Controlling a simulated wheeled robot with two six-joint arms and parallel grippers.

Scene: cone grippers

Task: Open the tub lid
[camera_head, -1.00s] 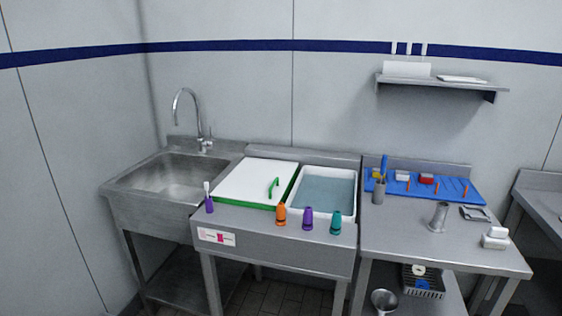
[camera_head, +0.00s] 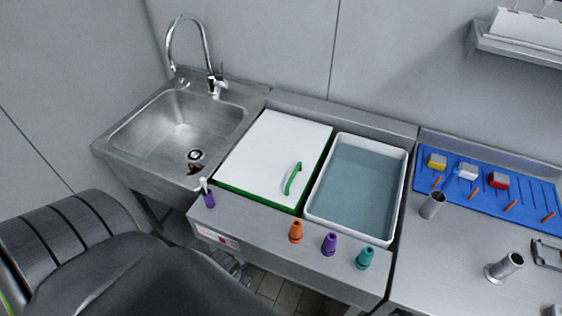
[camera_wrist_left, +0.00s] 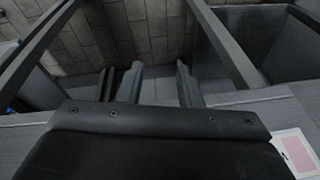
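A white lid (camera_head: 262,150) with a green rim lies flat and closed over the left tub on the counter in the head view. Its green arched handle (camera_head: 292,178) stands near the right side of the lid. My left arm comes in from the lower left, and its gripper (camera_head: 230,268) is low in front of the counter, apart from the lid and handle. In the left wrist view the two fingers of my left gripper (camera_wrist_left: 158,85) are spread apart with nothing between them, above the tiled floor. My right gripper is not in view.
An uncovered white tub of water (camera_head: 357,185) sits right of the lid. Orange (camera_head: 296,232), purple (camera_head: 329,243) and teal (camera_head: 365,257) cone-like pieces stand along the front edge. A purple bottle (camera_head: 208,196) stands at the lid's left front corner. A sink (camera_head: 180,130) is at left.

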